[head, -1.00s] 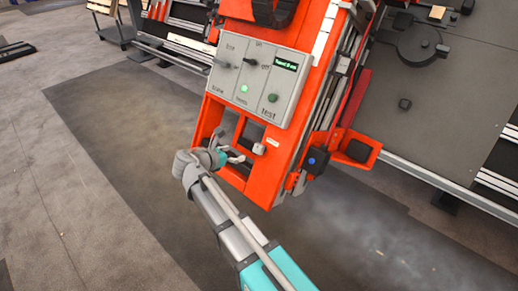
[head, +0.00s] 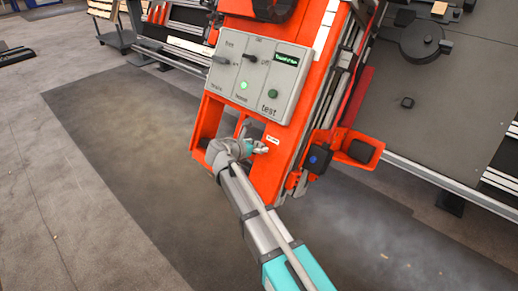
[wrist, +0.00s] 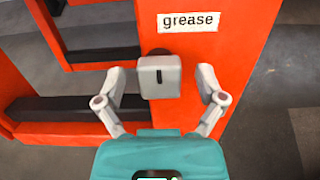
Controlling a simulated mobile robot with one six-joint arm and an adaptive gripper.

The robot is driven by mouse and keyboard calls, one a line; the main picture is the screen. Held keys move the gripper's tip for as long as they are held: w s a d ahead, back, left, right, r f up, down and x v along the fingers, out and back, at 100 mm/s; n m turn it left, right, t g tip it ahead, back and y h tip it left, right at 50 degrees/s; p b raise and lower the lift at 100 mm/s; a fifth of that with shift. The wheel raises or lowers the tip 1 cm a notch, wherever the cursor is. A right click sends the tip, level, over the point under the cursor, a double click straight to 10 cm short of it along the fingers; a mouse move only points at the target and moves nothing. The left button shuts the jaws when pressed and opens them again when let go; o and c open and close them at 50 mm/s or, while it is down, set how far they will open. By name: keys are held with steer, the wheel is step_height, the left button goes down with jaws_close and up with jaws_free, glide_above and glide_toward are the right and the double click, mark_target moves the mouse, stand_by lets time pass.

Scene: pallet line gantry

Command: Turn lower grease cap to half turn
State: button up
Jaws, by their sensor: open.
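The grease cap (wrist: 159,77) is a light grey block on the orange frame, just below a white "grease" label (wrist: 188,21) in the wrist view. My gripper (wrist: 159,84) is open, with one finger on each side of the cap. I see a gap between each finger and the cap. In the head view my gripper (head: 254,146) is at the lower part of the orange frame (head: 265,185), and it hides the cap there. The label (head: 272,141) shows just beside it.
A grey control panel (head: 257,82) with switches, a lit green lamp and a small display is above my gripper. An orange bracket (head: 368,149) with a dark box juts out at the right. Open floor (head: 130,150) lies to the left.

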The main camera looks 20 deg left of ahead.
steer(key=shift+w+d+f, duration=0.1)
steer(key=shift+w, duration=0.15)
steer(key=c, duration=1.1)
steer(key=shift+d, duration=0.35)
steer(key=shift+c, duration=0.2)
steer(key=shift+a, duration=0.2)
steer(key=shift+m, duration=0.3)
